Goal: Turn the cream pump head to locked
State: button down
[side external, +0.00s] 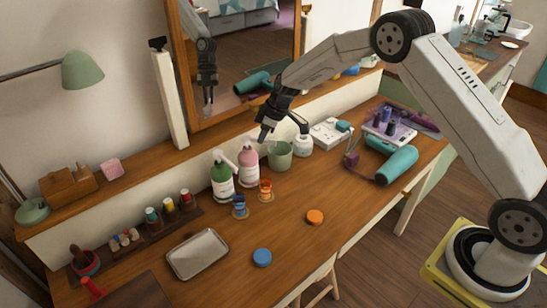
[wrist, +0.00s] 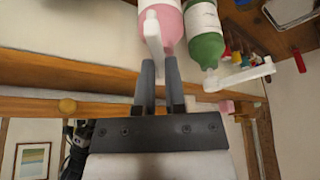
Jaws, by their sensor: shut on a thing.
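A pink bottle (side external: 248,166) with a white pump head (side external: 253,140) stands upright near the back of the table. My gripper (side external: 263,137) is at this pump head, tilted down. In the wrist view the two dark fingers (wrist: 160,88) are shut on the nozzle of the white pump head (wrist: 152,28); the pink bottle (wrist: 170,14) is behind it. A green bottle (side external: 222,180) with its own white pump head (side external: 226,157) stands just left in the side view; it also shows in the wrist view (wrist: 205,35). Any lock marking is not legible.
A pale green cup (side external: 280,156) and a white bottle (side external: 303,144) stand right of the pink bottle. Orange and blue spools (side external: 265,191) stand in front. A metal tray (side external: 198,254) lies front left, and a teal hair dryer (side external: 395,165) lies right. The front middle is mostly clear.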

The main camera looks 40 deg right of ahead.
jog(key=shift+w+d+n+g+y, duration=0.3)
jog(key=shift+w+n+g, duration=0.3)
jog(key=shift+n, duration=1)
jog(key=shift+w+d+n+g+y, duration=0.15)
jog(key=shift+w+d+n+g, duration=0.35)
jog(key=shift+n, duration=1.1)
jog(key=shift+w+d+n+g+y, duration=0.2)
jog(key=shift+w+n+g, duration=0.5)
jog(key=shift+n, duration=0.9)
jog(key=shift+w, duration=0.1)
jog(key=c, duration=0.7)
grip_release()
jog(key=shift+a, duration=0.1)
jog(key=shift+r, duration=0.15)
jog(key=shift+v, duration=3.8)
